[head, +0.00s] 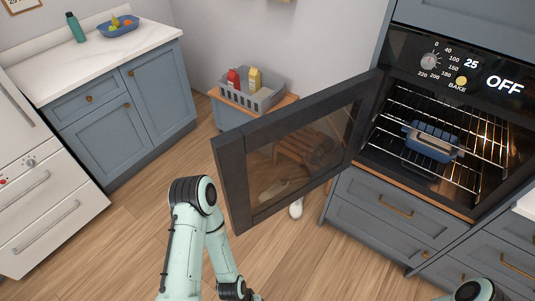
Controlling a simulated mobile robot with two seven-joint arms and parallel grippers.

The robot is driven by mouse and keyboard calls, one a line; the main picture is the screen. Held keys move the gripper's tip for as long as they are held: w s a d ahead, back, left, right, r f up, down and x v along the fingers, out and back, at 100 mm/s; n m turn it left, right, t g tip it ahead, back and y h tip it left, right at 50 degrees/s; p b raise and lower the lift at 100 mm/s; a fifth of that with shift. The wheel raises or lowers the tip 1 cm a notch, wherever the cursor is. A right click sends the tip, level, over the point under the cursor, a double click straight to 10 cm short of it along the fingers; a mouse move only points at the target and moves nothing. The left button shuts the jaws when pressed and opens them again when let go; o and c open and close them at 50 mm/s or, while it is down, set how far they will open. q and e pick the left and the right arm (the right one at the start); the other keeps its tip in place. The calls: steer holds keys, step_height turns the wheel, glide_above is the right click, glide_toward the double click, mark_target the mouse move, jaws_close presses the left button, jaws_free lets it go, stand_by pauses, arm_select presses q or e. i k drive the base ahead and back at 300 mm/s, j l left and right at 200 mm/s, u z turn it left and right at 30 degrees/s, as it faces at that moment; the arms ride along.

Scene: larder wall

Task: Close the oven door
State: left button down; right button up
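The oven (468,75) is built into blue-grey cabinets at the right, with its black control panel showing "OFF". Its black-framed glass door (230,180) stands wide open, hinged at the oven's left side and swung out toward the middle of the view. A blue dish (432,143) sits on a wire rack inside the oven. My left arm rises from the bottom edge, left of and below the door, and bends down again; its gripper is not clearly visible. My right arm shows only a small part at the bottom right, and its gripper is out of view.
Behind the door, a grey crate (266,97) with red and yellow bottles stands on a small cabinet. A white counter (85,60) at the left holds a green bottle (75,28) and a blue fruit bowl (118,30). Drawers lie below the oven. Wooden floor is clear left of the door.

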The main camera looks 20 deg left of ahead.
mark_target(265, 164)
steer(key=j+z, duration=0.35)
steer(key=j, duration=0.75)
steer(key=i+j+z, duration=0.1)
steer(key=j+z, duration=0.25)
steer(key=j, duration=0.15)
steer(key=j+z, duration=0.3)
steer(key=j, duration=0.2)
